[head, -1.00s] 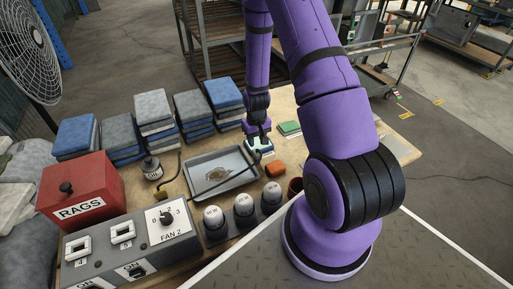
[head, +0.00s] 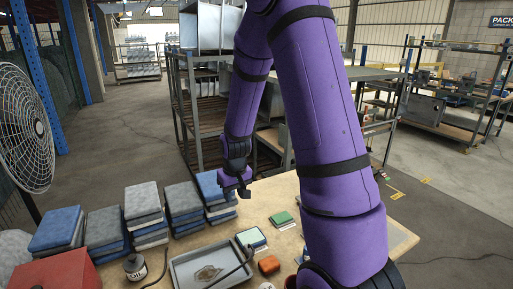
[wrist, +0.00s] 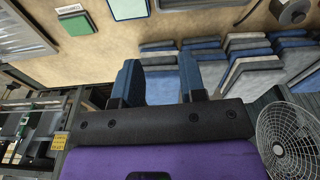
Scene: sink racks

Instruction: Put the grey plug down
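My gripper (head: 236,190) hangs in the air above the back of the wooden table, near the folded cloths. In the wrist view its two fingers (wrist: 159,80) stand apart, with only blue cloths showing behind the gap. I see nothing held between them.
Stacks of folded blue and grey cloths (head: 143,204) line the table's back left. A fan (head: 26,135) stands at left. Bare tabletop (head: 268,198) shows around the pads.

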